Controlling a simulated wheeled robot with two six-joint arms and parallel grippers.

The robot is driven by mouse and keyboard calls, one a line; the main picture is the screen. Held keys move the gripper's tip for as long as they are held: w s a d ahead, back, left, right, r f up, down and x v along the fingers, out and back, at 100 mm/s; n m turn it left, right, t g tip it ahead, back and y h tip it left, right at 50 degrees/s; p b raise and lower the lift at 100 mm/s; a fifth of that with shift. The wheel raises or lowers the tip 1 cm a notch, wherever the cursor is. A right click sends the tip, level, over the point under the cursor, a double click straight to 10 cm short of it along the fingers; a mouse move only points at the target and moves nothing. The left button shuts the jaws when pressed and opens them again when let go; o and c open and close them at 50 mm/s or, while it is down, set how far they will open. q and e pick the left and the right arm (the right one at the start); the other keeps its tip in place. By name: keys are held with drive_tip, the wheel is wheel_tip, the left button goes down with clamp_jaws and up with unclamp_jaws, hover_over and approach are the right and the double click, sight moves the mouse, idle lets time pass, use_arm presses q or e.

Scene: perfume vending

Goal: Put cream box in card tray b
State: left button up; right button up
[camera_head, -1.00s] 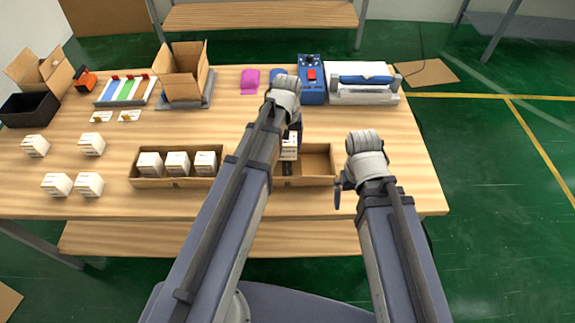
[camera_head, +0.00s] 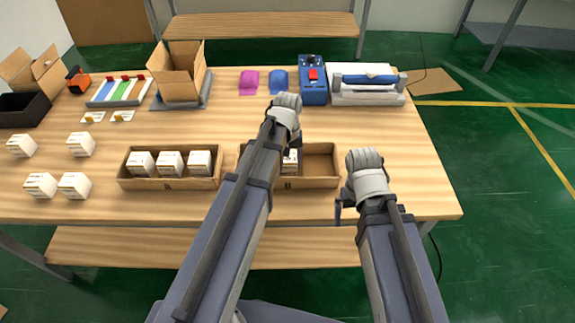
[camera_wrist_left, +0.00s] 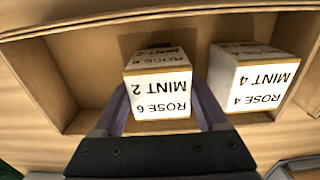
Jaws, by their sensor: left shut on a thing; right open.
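My left gripper (camera_wrist_left: 160,112) is shut on a cream box (camera_wrist_left: 160,92) with a white label marked MINT 2 and ROSE 6. In the head view this box (camera_head: 290,162) shows beside my left arm, over the right cardboard tray (camera_head: 322,182). In the left wrist view it sits low within the tray (camera_wrist_left: 62,82); whether it touches the floor is unclear. A second box (camera_wrist_left: 246,82), marked ROSE 4 and MINT 4, stands beside it, apart; my arm hides it in the head view. My right gripper (camera_head: 346,206) is open and empty, just right of the tray.
A left cardboard tray (camera_head: 168,183) holds three boxes. Several loose boxes (camera_head: 74,186) stand at the table's left. A blue device (camera_head: 312,88) and a white machine (camera_head: 366,97) stand at the back. The right end of the right tray is empty.

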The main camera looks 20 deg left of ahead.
use_arm(q)
drive_tip(key=shift+r, duration=0.1)
drive_tip(key=o, duration=1.4)
wheel_tip(320, 180, up, 12)
drive_tip(key=p, duration=1.2)
